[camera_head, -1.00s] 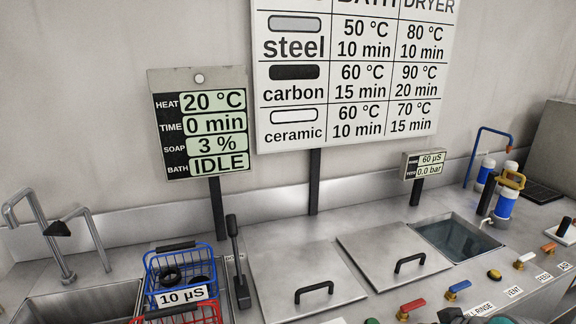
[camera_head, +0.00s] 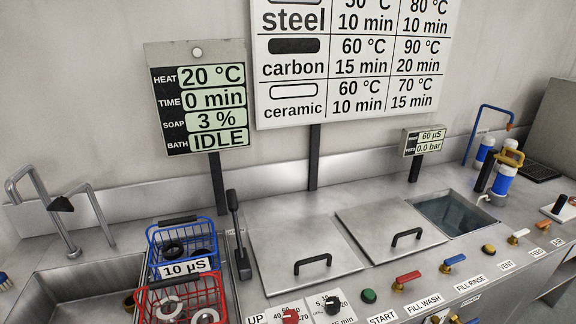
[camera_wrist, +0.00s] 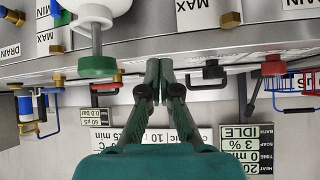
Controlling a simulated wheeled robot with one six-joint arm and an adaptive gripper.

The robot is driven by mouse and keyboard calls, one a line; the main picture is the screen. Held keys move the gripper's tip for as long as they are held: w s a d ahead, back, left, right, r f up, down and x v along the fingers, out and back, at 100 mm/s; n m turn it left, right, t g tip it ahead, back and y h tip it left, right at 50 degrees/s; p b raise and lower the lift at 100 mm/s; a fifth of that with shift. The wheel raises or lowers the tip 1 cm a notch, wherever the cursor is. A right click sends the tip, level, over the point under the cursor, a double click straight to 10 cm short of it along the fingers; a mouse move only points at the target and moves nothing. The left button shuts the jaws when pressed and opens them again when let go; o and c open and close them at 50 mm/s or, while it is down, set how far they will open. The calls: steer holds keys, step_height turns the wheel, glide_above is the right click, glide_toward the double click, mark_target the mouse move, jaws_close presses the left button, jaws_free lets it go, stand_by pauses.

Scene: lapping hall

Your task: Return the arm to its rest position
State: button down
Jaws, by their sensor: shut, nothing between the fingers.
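My gripper (camera_wrist: 165,70) shows in the wrist view, with its dark green fingers closed together and nothing between them. It points at the front edge of the steel bench, close to the row of knobs, but I cannot tell the exact gap. The wrist picture is upside down, with the display signs inverted at the bottom. In the head view my arm and gripper are not in view.
The bench holds a blue basket (camera_head: 152,262), a red basket (camera_head: 143,307), two lidded baths (camera_head: 290,238) and an open water bath (camera_head: 455,216). Knobs and valve levers (camera_head: 408,278) line the front. A black lever (camera_head: 235,225) stands by the baskets. A tap (camera_head: 70,235) rises at left.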

steer(key=s+a+f+m+t+h, duration=0.1)
steer(key=s+a+f, duration=0.15)
steer(key=s, duration=0.65)
steer(key=s+a+f+m+t+h, duration=0.1)
steer(key=s+a+f, duration=0.15)
steer(key=s, duration=0.55)
steer(key=s+r+t, duration=0.1)
steer(key=s+r, duration=0.3)
steer(key=s, duration=0.4)
steer(key=s+a+r+t, duration=0.1)
steer(key=s+r+t, duration=0.1)
steer(key=s+r, duration=0.3)
steer(key=s, duration=0.4)
steer(key=shift+s+n, duration=0.15)
steer(key=shift+n, duration=0.25)
steer(key=shift+a+r, duration=0.1)
